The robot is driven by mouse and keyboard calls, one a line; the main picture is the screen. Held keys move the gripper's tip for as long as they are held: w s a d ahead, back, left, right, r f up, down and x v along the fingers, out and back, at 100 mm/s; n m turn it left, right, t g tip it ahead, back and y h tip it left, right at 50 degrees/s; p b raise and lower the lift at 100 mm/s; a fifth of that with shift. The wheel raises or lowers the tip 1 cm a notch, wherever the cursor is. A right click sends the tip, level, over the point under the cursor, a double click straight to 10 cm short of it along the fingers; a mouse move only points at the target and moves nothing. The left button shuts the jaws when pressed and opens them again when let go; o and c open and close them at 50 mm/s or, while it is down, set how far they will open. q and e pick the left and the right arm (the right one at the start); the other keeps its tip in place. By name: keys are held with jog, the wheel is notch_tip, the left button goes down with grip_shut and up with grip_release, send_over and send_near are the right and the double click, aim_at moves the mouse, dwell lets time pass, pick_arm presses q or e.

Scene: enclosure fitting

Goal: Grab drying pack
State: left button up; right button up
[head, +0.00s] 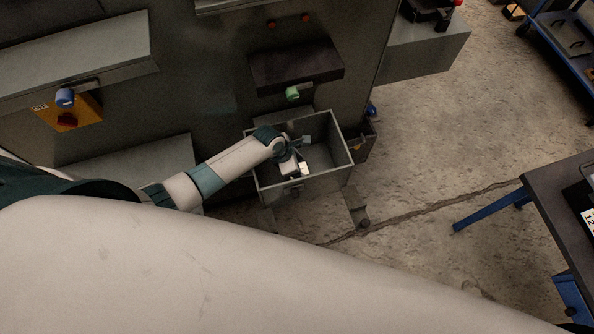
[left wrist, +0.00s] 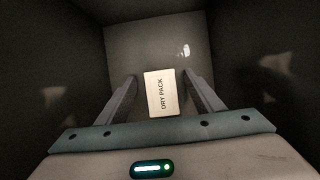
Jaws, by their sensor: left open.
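The drying pack (left wrist: 162,93) is a pale block labelled "DRY PACK". In the left wrist view it sits between the two fingers of my left gripper (left wrist: 160,88), with a dark gap on either side. The fingers are open and I cannot tell how far below them the pack lies. In the head view my left gripper (head: 300,167) reaches down into an open grey box (head: 333,177), and a small pale patch shows by its fingers. My right gripper is not in view.
The box walls stand close around my left gripper. A grey cabinet (head: 205,75) with a green knob (head: 292,93) and an orange switch plate (head: 85,112) rises behind the box. A dark table (head: 555,195) with blue legs is at the right. Concrete floor (head: 440,130) lies clear between.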

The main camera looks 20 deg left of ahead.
pick_arm(q)
jog(key=shift+f, duration=0.15)
dwell(0.3)
jog(key=c, duration=1.2)
jog(key=shift+o, duration=0.2)
notch_tip(320, 180, up, 10)
